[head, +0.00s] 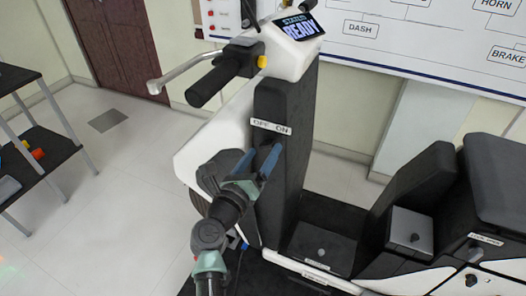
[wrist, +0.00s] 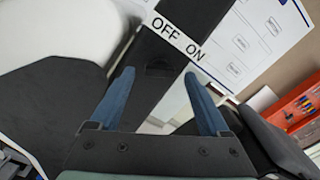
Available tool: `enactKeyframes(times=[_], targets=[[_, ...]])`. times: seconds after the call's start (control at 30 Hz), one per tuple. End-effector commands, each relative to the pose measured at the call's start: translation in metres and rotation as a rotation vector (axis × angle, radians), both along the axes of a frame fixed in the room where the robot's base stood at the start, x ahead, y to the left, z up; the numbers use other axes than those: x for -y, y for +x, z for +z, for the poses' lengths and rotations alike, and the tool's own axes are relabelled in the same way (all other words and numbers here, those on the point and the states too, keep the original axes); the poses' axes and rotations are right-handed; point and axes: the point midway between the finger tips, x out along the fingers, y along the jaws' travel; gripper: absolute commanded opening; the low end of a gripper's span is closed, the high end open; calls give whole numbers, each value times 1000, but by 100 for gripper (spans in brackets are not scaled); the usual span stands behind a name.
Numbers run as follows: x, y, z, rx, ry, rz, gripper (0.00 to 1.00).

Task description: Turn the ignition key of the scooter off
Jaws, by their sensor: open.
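The scooter's dark front column (head: 285,95) stands upright below a white head with a lit display (head: 300,27) reading READY. An OFF / ON label (head: 270,126) is on the column, and it also shows in the wrist view (wrist: 177,40), OFF left and ON right. My gripper (head: 258,158) is open, its blue fingers pointing at the column just below the label. In the wrist view, a small dark shape (wrist: 158,70) lies on the column between the fingertips. I cannot make out the ignition key or its angle; it is dark on dark. Nothing is visibly held.
The left handlebar grip (head: 213,84) and silver lever (head: 182,70) stick out above my arm. The scooter seat (head: 495,175) is at right. A black shelf (head: 35,160) stands at far left, with open floor between. An orange tool panel (wrist: 290,105) shows in the wrist view.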

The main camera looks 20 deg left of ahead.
Motion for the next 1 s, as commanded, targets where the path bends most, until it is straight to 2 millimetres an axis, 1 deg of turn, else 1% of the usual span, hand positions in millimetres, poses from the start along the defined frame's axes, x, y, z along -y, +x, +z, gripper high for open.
enactKeyframes(times=[0.03,0.13,0.43,0.47,0.5,0.87,0.9,1.0], targets=[[0,5,0,0,0,-1,80],[1,10,0,0,-1,0,80],[1,12,0,1,-1,1,80],[1,12,0,1,-1,1,76],[1,12,0,1,-1,1,69],[0,12,0,0,-1,0,4],[0,12,0,0,-1,0,0],[0,12,0,0,-2,0,0]])
